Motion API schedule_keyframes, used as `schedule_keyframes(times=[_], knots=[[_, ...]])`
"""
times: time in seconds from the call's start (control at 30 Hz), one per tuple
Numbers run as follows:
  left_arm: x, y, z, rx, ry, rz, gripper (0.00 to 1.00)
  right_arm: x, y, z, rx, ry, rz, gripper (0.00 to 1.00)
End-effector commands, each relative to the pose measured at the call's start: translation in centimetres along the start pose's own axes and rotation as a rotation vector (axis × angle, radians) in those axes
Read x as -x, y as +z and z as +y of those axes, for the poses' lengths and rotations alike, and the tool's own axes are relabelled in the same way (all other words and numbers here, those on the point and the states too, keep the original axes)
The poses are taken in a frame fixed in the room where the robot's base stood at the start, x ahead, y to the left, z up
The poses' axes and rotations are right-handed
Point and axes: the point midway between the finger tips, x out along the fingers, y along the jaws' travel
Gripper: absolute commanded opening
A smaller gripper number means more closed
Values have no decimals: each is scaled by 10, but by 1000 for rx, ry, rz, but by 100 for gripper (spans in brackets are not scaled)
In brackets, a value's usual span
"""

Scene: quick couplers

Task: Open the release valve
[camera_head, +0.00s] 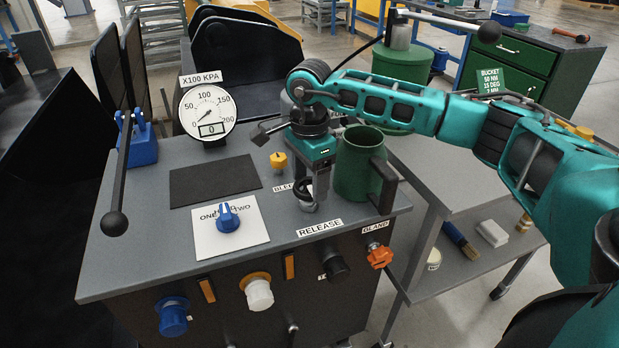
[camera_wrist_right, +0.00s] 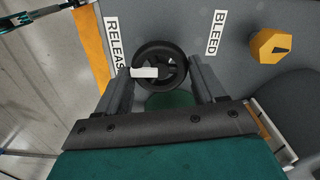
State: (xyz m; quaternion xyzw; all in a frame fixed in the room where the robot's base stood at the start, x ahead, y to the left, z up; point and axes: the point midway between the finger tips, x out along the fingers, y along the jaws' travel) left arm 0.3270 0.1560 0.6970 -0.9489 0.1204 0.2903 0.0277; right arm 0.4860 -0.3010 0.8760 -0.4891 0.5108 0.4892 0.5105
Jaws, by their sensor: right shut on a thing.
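The release valve has a black handwheel (camera_head: 305,188) on the bench top, behind the RELEASE label (camera_head: 319,228). The wrist view shows the handwheel (camera_wrist_right: 172,49) from above, with a white mark on its left side. My right gripper (camera_head: 308,184) comes down over it from above. In the wrist view the two fingers of my right gripper (camera_wrist_right: 161,75) stand on opposite sides of the wheel and are shut on it. The gauge (camera_head: 208,111) has a small display that reads 0. My left gripper is not in view.
A green mug (camera_head: 355,165) stands close beside my right gripper. The yellow bleed knob (camera_head: 278,160) is just behind it to the left. A blue selector knob (camera_head: 228,217) sits on a white plate. A long black lever (camera_head: 122,165) stands at the left.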

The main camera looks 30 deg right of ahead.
Motion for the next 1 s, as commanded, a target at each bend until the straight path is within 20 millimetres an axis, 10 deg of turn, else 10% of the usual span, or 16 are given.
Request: schedule_keyframes(times=[0.5,0.53,0.8,1.0], knots=[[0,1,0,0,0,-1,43,1,0,0,22,-2,-1,38],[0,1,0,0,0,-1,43,1,0,0,22,-2,-1,71],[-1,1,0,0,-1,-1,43,0,0,0,20,-1,0,94],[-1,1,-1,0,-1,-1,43,1,0,0,19,-1,0,94]])
